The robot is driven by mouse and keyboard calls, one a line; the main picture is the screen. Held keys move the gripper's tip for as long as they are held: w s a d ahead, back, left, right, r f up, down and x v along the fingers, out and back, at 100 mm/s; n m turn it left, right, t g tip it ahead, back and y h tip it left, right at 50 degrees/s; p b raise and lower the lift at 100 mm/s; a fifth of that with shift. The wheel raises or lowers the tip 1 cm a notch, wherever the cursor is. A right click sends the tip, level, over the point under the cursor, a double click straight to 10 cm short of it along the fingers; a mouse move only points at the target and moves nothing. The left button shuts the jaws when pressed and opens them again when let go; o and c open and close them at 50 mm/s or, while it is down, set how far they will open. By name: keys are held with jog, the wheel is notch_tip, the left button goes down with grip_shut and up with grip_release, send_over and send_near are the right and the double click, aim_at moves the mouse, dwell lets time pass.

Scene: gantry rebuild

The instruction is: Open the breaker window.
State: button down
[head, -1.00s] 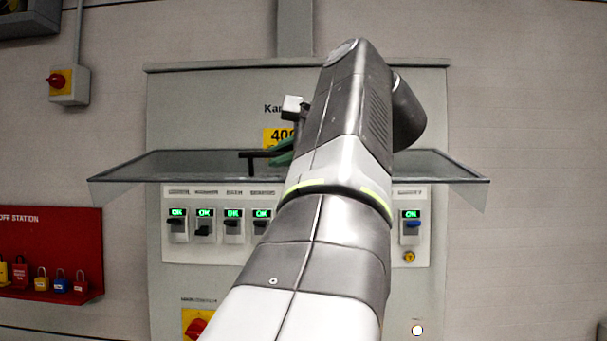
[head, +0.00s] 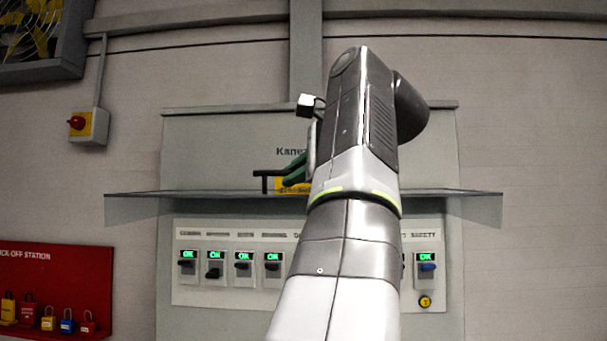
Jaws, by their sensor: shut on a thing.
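The breaker window (head: 215,194) is a clear pane with a dark frame. It is hinged at the top of the breaker row and stands out from the panel about level, seen nearly edge-on. Its black handle (head: 264,184) sticks up at the front edge, left of my arm. My gripper (head: 291,174), with green fingers, is shut on this handle. The fingertips are partly hidden by my arm.
The grey panel (head: 190,150) is on the wall behind. A red lock-off board (head: 75,275) with several padlocks hangs at lower left. A red-knobbed switch (head: 88,125) and a fan (head: 40,40) are at upper left. The wall to the right is clear.

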jog(key=c, duration=1.5)
grip_release()
jog(key=shift+w, duration=0.15)
jog(key=shift+v, duration=6.95)
jog(key=shift+w+a+f, duration=0.1)
jog(key=shift+a+f, duration=0.05)
jog(key=shift+x, duration=5.5)
